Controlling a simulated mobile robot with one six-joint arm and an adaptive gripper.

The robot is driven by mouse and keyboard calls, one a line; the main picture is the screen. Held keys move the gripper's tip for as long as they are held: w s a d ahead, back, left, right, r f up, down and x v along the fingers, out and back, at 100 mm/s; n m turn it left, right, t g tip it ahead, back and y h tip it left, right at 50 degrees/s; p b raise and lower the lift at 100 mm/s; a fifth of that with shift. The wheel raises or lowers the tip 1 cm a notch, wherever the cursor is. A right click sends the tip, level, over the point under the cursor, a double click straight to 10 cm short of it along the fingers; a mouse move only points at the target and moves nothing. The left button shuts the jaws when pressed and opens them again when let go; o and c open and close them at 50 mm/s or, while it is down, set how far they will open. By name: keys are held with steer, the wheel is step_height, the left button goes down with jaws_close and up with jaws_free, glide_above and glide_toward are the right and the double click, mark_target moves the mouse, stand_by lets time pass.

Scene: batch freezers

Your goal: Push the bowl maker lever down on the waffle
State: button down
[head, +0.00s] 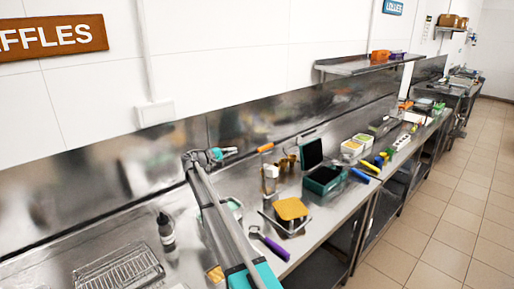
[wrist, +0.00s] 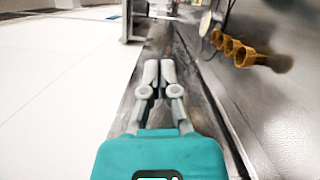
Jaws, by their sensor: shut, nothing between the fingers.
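A golden-brown square waffle (head: 291,208) lies on a low dark and metal stand on the counter in the head view. Just behind it stands an upright metal device (head: 270,178). An orange handle (head: 265,147) sticks up above this device and looks like the bowl maker lever; its joint is too small to make out. My gripper (head: 229,151) is up near the steel backsplash, left of the orange handle and apart from it. In the wrist view my gripper (wrist: 160,70) has its grey fingers together, with nothing between them. The waffle and lever are not clear in that view.
Golden cone-like cups (wrist: 236,50) are to the right of my fingers in the wrist view. On the steel counter are a dark green open box (head: 323,180), a purple-handled tool (head: 268,243), a dark bottle (head: 166,232) and a wire rack (head: 118,272). A wall shelf (head: 365,64) is further right.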

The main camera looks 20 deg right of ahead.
steer(key=shift+d, duration=0.15)
steer(key=s+d+r+p, duration=0.1)
steer(key=s+d, duration=0.1)
steer(key=d, duration=0.9)
steer(key=shift+s, duration=0.4)
steer(key=shift+d+r, duration=0.1)
